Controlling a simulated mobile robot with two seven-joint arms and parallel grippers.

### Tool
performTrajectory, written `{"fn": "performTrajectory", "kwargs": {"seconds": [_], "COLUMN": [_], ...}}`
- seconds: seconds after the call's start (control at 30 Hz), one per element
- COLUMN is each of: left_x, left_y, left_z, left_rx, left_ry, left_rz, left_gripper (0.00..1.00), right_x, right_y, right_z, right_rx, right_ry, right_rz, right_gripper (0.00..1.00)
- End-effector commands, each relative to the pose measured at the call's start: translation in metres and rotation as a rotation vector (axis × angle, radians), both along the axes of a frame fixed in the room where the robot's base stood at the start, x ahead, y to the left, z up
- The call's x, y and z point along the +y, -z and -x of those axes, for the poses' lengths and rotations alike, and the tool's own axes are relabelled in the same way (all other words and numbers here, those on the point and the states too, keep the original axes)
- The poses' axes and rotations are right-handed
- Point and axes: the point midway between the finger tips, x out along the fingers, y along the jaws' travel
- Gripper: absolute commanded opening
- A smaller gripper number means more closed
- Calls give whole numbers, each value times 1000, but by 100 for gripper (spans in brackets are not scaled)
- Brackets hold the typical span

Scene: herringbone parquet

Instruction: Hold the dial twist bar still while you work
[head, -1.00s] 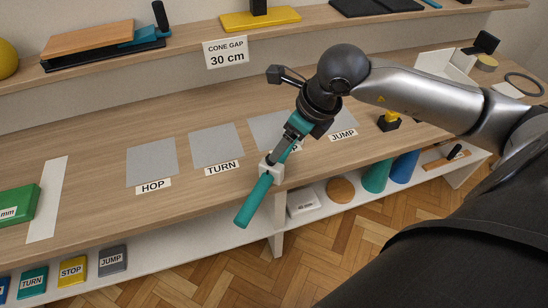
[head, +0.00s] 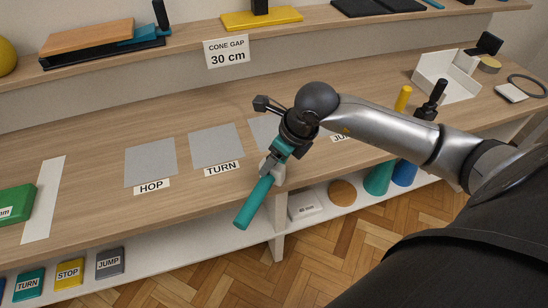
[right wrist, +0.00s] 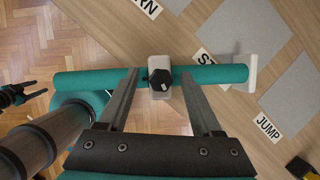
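The dial twist bar is a teal bar (head: 254,203) that reaches past the table's front edge; its far part is hidden by my right gripper in the head view. The right wrist view shows the bar (right wrist: 100,77) lying crosswise, with a white block and black dial (right wrist: 160,75) at its middle and a white end piece (right wrist: 251,73). My right gripper (right wrist: 157,78) is open, one finger on each side of the dial block, with visible gaps. It also shows in the head view (head: 274,163).
Grey mats lie behind labels HOP (head: 151,186), TURN (head: 222,169) and others. A white tray (head: 447,80), yellow post (head: 403,98) and black handle (head: 432,100) stand at the right. Cones (head: 379,178) stand on the lower shelf. Parquet floor (head: 345,230) is open in front.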

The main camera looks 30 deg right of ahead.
Motion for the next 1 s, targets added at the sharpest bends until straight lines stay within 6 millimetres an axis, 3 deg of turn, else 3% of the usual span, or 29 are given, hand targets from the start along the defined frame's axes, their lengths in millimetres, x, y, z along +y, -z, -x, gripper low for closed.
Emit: {"fn": "performTrajectory", "kwargs": {"seconds": [0.07, 0.57, 1.0], "left_x": [0, 0, 0], "left_y": [0, 0, 0], "left_z": [1, 5, 5], "left_rx": [2, 7, 8], "left_ry": [0, 2, 3], "left_rz": [0, 0, 0], "left_gripper": [60, 60, 60], "right_x": [0, 0, 0], "right_y": [0, 0, 0], "right_z": [0, 0, 0], "right_rx": [0, 1, 1], "right_ry": [0, 1, 1], "right_rz": [0, 0, 0], "right_gripper": [56, 0, 0]}}
